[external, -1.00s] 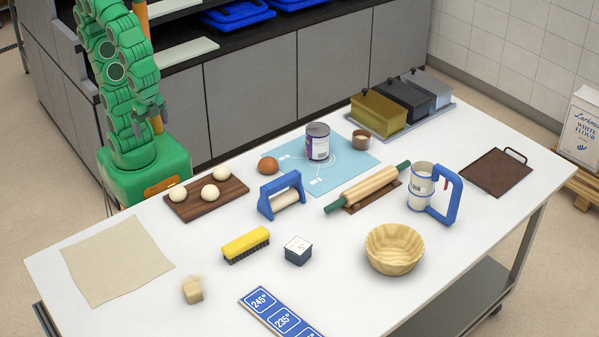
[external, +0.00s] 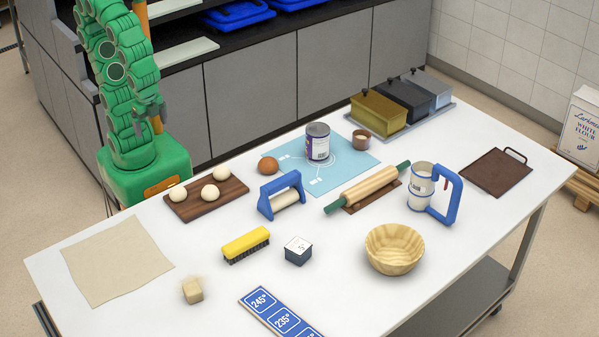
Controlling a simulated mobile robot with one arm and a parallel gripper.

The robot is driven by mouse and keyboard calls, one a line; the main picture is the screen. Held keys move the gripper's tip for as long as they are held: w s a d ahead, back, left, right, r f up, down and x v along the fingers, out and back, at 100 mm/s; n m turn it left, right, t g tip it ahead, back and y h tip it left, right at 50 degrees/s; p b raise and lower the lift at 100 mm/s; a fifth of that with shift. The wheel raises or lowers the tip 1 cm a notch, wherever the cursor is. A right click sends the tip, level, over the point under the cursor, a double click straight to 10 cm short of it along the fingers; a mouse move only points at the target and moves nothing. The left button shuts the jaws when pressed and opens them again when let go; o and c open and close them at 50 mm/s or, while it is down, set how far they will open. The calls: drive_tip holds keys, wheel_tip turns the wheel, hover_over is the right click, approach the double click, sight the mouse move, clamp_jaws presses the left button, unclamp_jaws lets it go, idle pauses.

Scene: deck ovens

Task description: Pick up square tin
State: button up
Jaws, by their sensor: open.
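A small square tin (external: 298,250) with dark sides and a white printed top stands upright on the white table, front of centre. Nothing touches it. My gripper (external: 150,118) is at the upper left, beyond the table's far left edge, above my green base. It is open, with nothing seen in it, and far from the tin. Its fingers are small in this view.
A yellow brush (external: 246,245) lies just left of the tin, a blue-handled tool (external: 282,194) behind it. A wooden bowl (external: 394,249) stands to its right, a blue temperature board (external: 280,316) in front. Dough balls lie on a brown board (external: 203,203).

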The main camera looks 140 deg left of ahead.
wheel_tip(320, 180, up, 10)
drive_tip(key=d, duration=0.2)
drive_tip(key=w+d+r+n+h, duration=0.2)
drive_tip(key=w+r+n, duration=0.1)
drive_tip(key=w, duration=0.6)
drive_tip(key=w+d+r+n+h, duration=0.2)
drive_tip(key=w+r, duration=0.1)
drive_tip(key=w, duration=0.6)
drive_tip(key=n+t+h, duration=0.4)
drive_tip(key=n+h, duration=0.5)
drive_tip(key=n, duration=0.5)
hover_over(292, 257)
drive_tip(key=s+a, duration=0.3)
drive_tip(key=a, duration=0.2)
wheel_tip(292, 257, down, 4)
drive_tip(key=shift+a+f+n, duration=0.5)
drive_tip(key=shift+a+f, duration=0.15)
drive_tip(key=shift+a, duration=0.9)
drive_tip(key=shift+t+h, duration=0.4)
drive_tip(key=f, duration=2.5)
drive_tip(key=shift+w+f, duration=0.2)
drive_tip(key=shift+f, duration=0.2)
drive_tip(key=shift+w+d+f, duration=0.1)
drive_tip(key=shift+d+f, duration=0.1)
drive_tip(key=shift+f, duration=0.25)
drive_tip(key=shift+w+x, duration=0.15)
drive_tip(key=shift+x, duration=1.65)
drive_tip(key=shift+w+x, duration=0.1)
drive_tip(key=shift+x, duration=1.7)
